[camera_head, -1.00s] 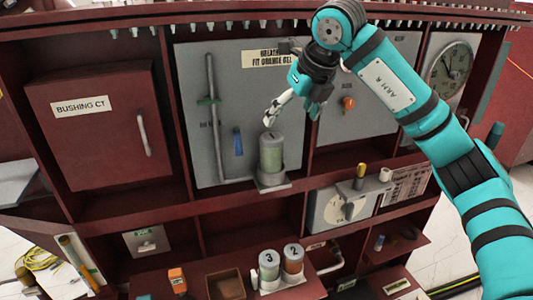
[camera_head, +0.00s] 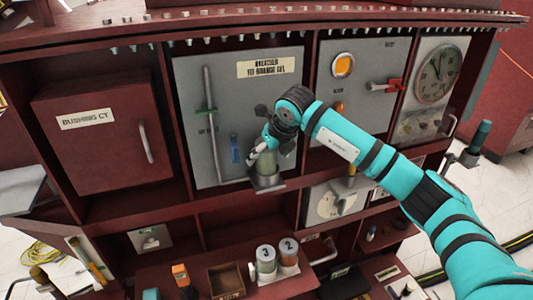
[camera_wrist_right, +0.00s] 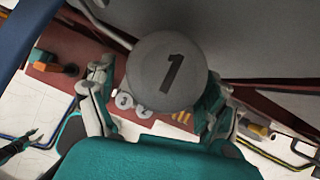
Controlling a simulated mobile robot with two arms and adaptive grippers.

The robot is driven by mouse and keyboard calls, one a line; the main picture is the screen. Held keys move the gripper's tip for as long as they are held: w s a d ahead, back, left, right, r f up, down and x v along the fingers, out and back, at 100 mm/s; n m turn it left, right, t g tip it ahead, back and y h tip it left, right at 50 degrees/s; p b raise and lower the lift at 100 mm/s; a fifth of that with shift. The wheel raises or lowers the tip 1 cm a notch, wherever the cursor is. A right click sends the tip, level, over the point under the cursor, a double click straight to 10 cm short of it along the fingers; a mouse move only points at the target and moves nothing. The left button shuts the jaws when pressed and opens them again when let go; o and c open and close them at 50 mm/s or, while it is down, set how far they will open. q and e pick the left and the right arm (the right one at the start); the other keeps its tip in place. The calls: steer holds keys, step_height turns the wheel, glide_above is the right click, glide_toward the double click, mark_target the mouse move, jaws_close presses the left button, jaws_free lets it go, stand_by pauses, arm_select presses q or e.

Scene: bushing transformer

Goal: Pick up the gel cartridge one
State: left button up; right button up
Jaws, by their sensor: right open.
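My right gripper (camera_head: 266,148) is at the cartridge's upper part. In the right wrist view, the grey cap marked 1 of gel cartridge one (camera_wrist_right: 167,70) lies between the two spread fingers of my right gripper (camera_wrist_right: 158,90). The fingers are open; whether either touches the cartridge I cannot tell.
Cartridges three (camera_head: 266,261) and two (camera_head: 289,254) stand on the lower ledge beside an open brown box (camera_head: 227,282). A red lever (camera_head: 385,86) is to the right.

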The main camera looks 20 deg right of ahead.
steer(key=shift+x, duration=1)
steer(key=c, duration=1.4)
steer(key=shift+r, duration=0.1)
steer(key=shift+c, duration=0.2)
